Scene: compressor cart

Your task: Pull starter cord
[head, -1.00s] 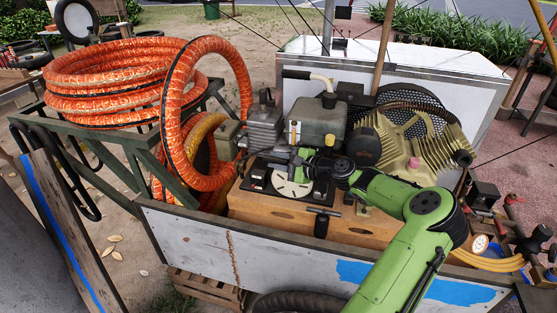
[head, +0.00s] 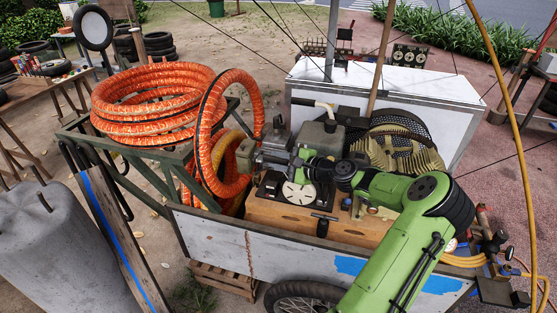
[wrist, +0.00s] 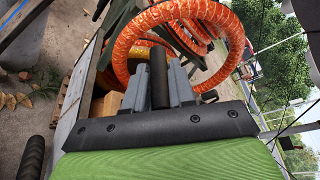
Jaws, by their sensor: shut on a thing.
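My gripper (head: 292,162) is above the control panel on the front of the compressor cart, reaching in from the right. In the wrist view its two grey jaws (wrist: 159,92) are shut on a black cylindrical handle (wrist: 158,72), which stands out between them. I take this to be the starter cord's handle. No cord can be made out in either view. The panel has a round pale plate (head: 298,194) and sits on an orange-brown wooden box (head: 278,212). A black T-shaped piece (head: 324,217) is on the front of the box. The engine (head: 316,138) is behind my gripper.
A coiled orange hose (head: 155,92) lies on a green frame at the left, with a loop hanging close to my gripper. The cart's grey side board (head: 212,236) runs along the front. A finned tan housing (head: 398,152) stands right of the engine. A grey tank (head: 60,250) is at lower left.

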